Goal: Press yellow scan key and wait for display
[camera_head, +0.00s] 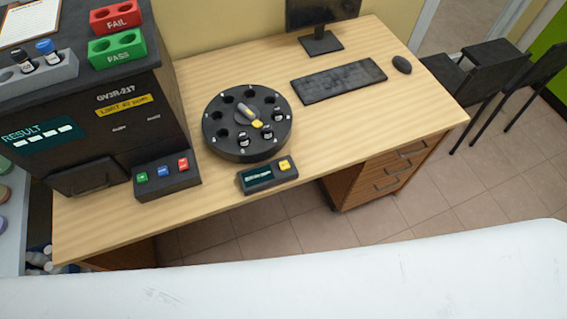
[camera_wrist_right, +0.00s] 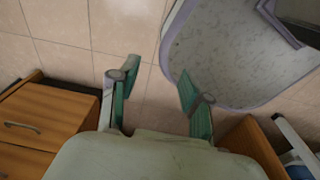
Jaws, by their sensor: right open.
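The yellow scan key (camera_head: 285,166) is on the right end of a small black box (camera_head: 256,187) at the front edge of the desk. The display (camera_head: 258,176) on that box is dark teal with faint light text, too small to read. Nothing touches the key. My right gripper (camera_wrist_right: 158,69) shows only in the right wrist view. Its green-padded fingers are spread apart, with nothing between them, over the tiled floor and away from the key. My left gripper is in neither view.
A round black carousel (camera_head: 216,136) with several vials stands behind the box. A dark analyser (camera_head: 105,140) with green, blue and red keys stands left. A keyboard (camera_head: 339,81) and mouse (camera_head: 402,64) lie right. Wooden drawers (camera_wrist_right: 48,125) are beside my right gripper.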

